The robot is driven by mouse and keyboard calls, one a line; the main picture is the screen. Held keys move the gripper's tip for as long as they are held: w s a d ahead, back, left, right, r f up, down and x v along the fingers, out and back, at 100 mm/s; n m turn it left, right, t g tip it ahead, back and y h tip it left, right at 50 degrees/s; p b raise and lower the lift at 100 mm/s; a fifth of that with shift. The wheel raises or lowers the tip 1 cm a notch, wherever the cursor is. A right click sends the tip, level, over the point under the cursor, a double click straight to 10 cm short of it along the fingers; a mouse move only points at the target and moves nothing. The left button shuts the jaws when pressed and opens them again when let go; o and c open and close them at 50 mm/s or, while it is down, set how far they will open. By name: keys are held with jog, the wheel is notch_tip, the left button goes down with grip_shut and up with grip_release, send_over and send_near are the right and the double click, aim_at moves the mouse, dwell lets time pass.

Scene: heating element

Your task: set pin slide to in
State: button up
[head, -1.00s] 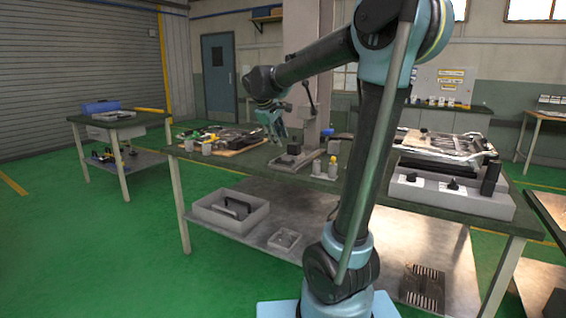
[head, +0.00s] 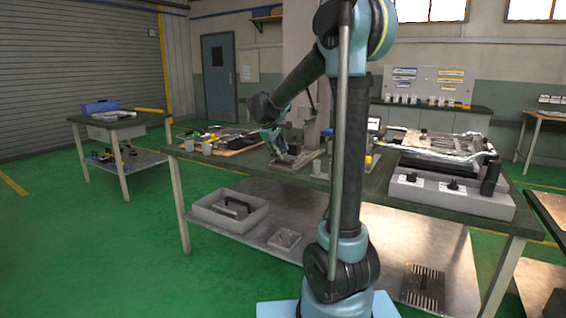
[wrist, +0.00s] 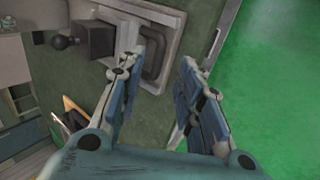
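A grey metal fixture (head: 312,155) stands on the green bench top; I take it to be the pin slide. My gripper (wrist: 172,52) is open and empty. Its left finger overlaps the handle in the picture, and its right finger is over bare bench top; contact cannot be told. In the head view my gripper (head: 282,154) is low at the fixture and hides part of it.
A wooden board with parts (head: 225,138) lies to the left. A grey control box with knobs (head: 450,190) is at the right. The bench edge over the green floor is close to my gripper.

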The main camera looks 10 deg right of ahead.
jog(key=x, duration=0.6)
jog(key=shift+w+f, duration=0.1)
jog(key=shift+f, duration=0.15)
grip_shut()
